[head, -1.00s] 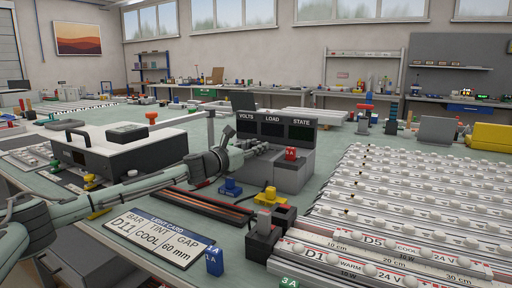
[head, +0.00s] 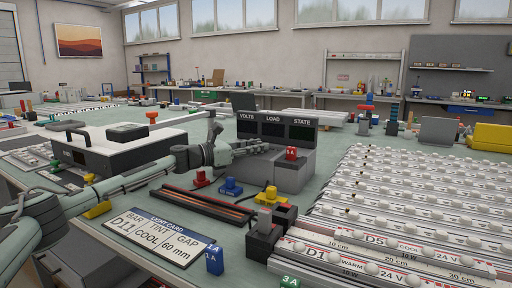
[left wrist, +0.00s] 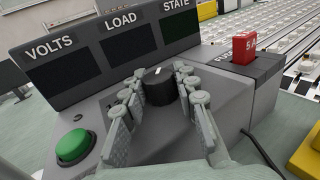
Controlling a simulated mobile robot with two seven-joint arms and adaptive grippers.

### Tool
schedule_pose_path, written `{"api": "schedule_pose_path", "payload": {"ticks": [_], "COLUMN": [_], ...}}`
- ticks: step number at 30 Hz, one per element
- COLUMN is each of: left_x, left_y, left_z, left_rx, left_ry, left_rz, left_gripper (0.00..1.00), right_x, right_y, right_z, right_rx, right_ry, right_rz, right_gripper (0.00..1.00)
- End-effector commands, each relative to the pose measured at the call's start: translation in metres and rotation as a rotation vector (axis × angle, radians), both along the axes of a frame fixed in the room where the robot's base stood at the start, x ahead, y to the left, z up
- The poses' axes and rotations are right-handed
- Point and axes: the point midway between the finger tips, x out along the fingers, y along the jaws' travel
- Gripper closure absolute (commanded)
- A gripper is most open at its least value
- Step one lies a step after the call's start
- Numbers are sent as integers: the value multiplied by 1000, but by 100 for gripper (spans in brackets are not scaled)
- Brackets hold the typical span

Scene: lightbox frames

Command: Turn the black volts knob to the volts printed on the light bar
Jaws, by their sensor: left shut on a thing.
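The black volts knob (left wrist: 160,88) sits on the grey power unit (head: 293,176), below the VOLTS, LOAD and STATE displays, which are dark. A white mark shows on its top, towards the displays. My left gripper (left wrist: 160,100) is shut on the knob, one finger on each side. In the head view my left gripper (head: 262,148) reaches the unit's front and hides the knob. The light bars (head: 400,225) lie in rows at right; the front ones read D1 WARM 24 V and D5 COOL 24 V. The light card (head: 155,238) reads BAR D11, TINT COOL, GAP 60 mm. My right gripper is not in view.
A green button (left wrist: 74,146) is left of the knob, close to my finger. A red 5 A block (left wrist: 244,47) stands on the unit's right. Blue (head: 231,188) and yellow (head: 270,195) blocks stand before the unit.

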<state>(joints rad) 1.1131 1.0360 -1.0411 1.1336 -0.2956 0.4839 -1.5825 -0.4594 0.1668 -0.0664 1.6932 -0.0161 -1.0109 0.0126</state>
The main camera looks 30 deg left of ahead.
Motion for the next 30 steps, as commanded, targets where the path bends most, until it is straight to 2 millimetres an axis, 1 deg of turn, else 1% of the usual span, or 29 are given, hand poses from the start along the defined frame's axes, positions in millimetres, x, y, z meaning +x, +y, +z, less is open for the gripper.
{"api": "schedule_pose_path", "payload": {"ticks": [3,4,9,17,20,23,26,30], "left_x": [0,0,0,0,-4,-15,-33,-61], "left_y": [1,1,1,0,3,10,20,36], "left_z": [0,0,0,0,-1,-1,-3,-3], "left_rx": [2,2,1,0,0,1,2,3], "left_ry": [-1,-1,-1,0,1,2,4,5], "left_rz": [3,3,3,2,3,4,4,5], "left_gripper": [100,70,50,50,50,50,50,50], "right_x": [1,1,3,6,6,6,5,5], "right_y": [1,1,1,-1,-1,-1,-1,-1], "right_z": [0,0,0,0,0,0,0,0], "right_rx": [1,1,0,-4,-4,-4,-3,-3], "right_ry": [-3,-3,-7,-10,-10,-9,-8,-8], "right_rz": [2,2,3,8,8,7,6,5], "right_gripper": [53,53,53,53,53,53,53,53]}}
